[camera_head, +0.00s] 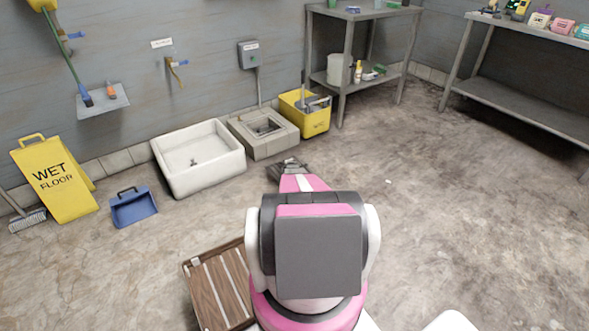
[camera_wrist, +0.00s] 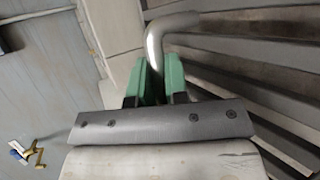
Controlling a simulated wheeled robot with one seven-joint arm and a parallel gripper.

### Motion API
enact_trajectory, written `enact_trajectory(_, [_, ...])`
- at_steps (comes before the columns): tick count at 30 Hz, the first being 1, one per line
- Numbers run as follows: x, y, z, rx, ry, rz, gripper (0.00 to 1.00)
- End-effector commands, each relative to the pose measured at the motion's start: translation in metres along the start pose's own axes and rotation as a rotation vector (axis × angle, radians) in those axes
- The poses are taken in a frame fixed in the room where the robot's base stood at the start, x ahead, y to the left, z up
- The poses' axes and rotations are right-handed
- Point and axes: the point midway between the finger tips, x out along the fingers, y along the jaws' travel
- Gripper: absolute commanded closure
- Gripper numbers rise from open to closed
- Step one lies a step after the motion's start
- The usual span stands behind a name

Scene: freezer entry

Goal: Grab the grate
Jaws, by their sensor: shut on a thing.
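The grate shows in the wrist view as dark grey parallel slats (camera_wrist: 245,85) filling the right side, with a bent shiny metal handle (camera_wrist: 158,38) at its near end. My gripper (camera_wrist: 156,78) has its two green fingers closed on that handle, one on each side. In the head view the slatted grate (camera_head: 287,168) shows small and dark just beyond my pink arm, in front of the square concrete floor basin (camera_head: 285,132). My arm hides the fingers there. The basin's square opening is uncovered in the head view.
A white sink (camera_head: 200,160) stands left of the basin and a yellow bucket (camera_head: 305,113) right of it. A blue dustpan (camera_head: 133,207) and yellow wet-floor sign (camera_head: 55,180) are farther left. A wooden slatted crate (camera_head: 215,290) lies near my base. The right floor is clear.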

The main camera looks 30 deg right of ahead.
Motion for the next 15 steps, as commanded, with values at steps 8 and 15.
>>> enact_trajectory(8, [-0.014, 0.033, -0.035, 0.000, 0.001, 0.004, 1.00])
enact_trajectory(15, [-0.019, 0.047, -0.051, 0.001, 0.000, 0.004, 1.00])
